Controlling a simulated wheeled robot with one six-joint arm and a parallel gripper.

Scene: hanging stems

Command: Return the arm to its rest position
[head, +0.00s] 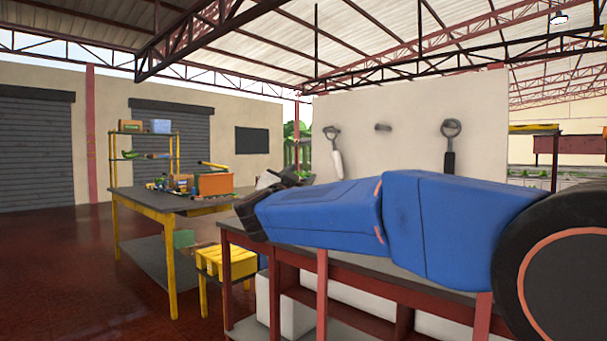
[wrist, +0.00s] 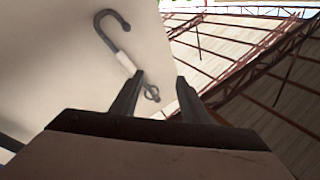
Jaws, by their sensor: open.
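My blue arm (head: 330,214) stretches leftward across the head view, in front of the bench. My gripper (head: 282,180) is dark and partly hidden by the arm at its left end. In the wrist view my gripper (wrist: 160,76) has its two dark fingers spread apart. A dark hook with a white section (wrist: 115,45) and a small ring (wrist: 151,93) appear beyond the fingers against a pale panel. Nothing is clearly held between the fingers.
A pale panel (head: 410,100) behind the bench carries a white-handled tool (head: 336,155), a black-handled tool (head: 450,145) and an empty-looking peg (head: 383,127). A red-framed bench (head: 322,290) stands below my arm. A yellow-legged table (head: 150,205) with an orange box (head: 214,184) is at left. The left floor is clear.

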